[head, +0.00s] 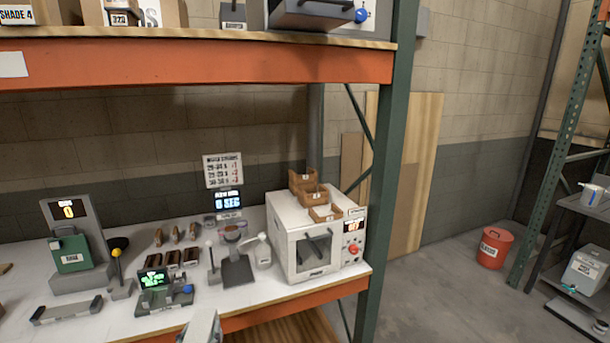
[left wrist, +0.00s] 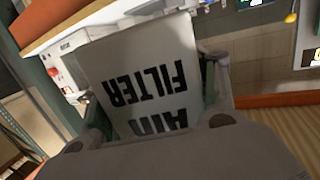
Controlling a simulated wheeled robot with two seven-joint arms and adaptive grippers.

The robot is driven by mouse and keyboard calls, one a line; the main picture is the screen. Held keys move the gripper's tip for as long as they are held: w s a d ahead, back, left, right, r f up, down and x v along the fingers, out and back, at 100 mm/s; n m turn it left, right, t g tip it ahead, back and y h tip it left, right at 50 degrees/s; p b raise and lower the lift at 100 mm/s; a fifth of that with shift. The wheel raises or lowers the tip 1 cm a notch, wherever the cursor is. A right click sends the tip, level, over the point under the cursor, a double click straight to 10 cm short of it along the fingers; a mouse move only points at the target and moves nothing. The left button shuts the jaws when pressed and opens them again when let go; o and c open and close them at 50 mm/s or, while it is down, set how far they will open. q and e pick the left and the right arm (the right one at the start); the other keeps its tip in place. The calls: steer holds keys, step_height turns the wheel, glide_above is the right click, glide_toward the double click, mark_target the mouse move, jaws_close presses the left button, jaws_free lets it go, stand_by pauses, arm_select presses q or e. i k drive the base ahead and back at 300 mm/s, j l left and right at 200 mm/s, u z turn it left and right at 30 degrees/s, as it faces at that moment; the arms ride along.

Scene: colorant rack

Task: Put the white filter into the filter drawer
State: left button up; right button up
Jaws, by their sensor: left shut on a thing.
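The white filter (left wrist: 148,68) fills the middle of the left wrist view, a flat pale panel with "AIR FILTER" in black letters upside down. My left gripper (left wrist: 155,100) is shut on it, with a finger at each side. In the head view a pale part of my left gripper and its load (head: 201,327) shows at the bottom edge, in front of the lower shelf; most of it is cut off. I cannot make out for certain which thing is the filter drawer. My right gripper is not in view.
A white oven-like machine (head: 288,222) with small brown bins on top stands at the shelf's right end. A green lit device (head: 160,290), a scale-like stand and levers stand left of it. An orange beam (head: 250,322) edges the shelf. A red bucket (head: 494,248) stands on open floor.

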mark_target(305, 25)
steer(key=i+l+u, duration=0.3)
steer(key=l, duration=0.25)
steer(key=i+l+u, duration=0.25)
steer(key=l, duration=0.25)
steer(key=i+l+u, duration=0.15)
steer(key=l, duration=0.2)
steer(key=l+u, duration=0.1)
steer(key=l, duration=0.25)
steer(key=l+u, duration=0.2)
steer(key=l, duration=0.35)
steer(key=k+l+u, duration=0.2)
steer(key=l, duration=0.4)
steer(key=l+u, duration=0.15)
steer(key=l, duration=0.4)
steer(key=l+u, duration=0.2)
steer(key=l, duration=0.25)
steer(key=k+l+u, duration=0.15)
steer(key=l, duration=0.35)
steer(key=l+u, duration=0.3)
steer(key=l, duration=0.45)
steer(key=l+u, duration=0.3)
steer(key=l, duration=0.5)
steer(key=i, duration=0.05)
